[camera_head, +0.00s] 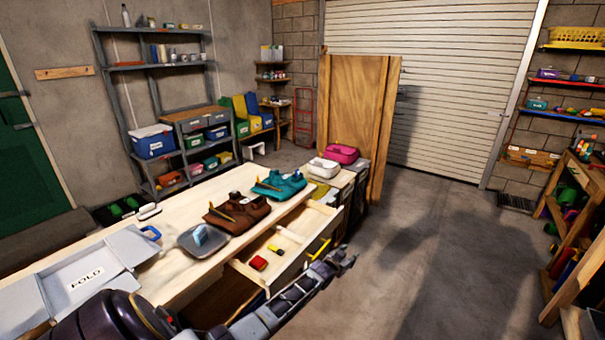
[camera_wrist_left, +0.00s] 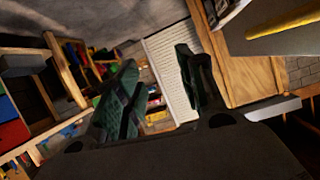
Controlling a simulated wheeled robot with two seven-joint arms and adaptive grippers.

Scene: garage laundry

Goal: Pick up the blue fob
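A small blue loop-shaped thing (camera_head: 151,233) lies on the wooden worktop, beside the grey FOLD board. A light-blue piece (camera_head: 203,236) stands on a grey dish (camera_head: 188,246) to its right. I cannot tell which of these, if either, is the blue fob. My left gripper (camera_head: 343,262) is in front of the open drawer, low at the bottom centre, apart from both blue things. In the left wrist view its two fingers (camera_wrist_left: 158,58) are spread with nothing between them. No blue fob shows clearly in that view. My right gripper is not in view.
The open drawer (camera_head: 291,241) holds a red block (camera_head: 259,263) and has a yellow handle (camera_head: 319,249). Brown (camera_head: 237,213) and teal (camera_head: 279,186) folded items lie on the worktop. A wooden panel (camera_head: 352,110) stands behind. The floor at right (camera_head: 440,260) is clear.

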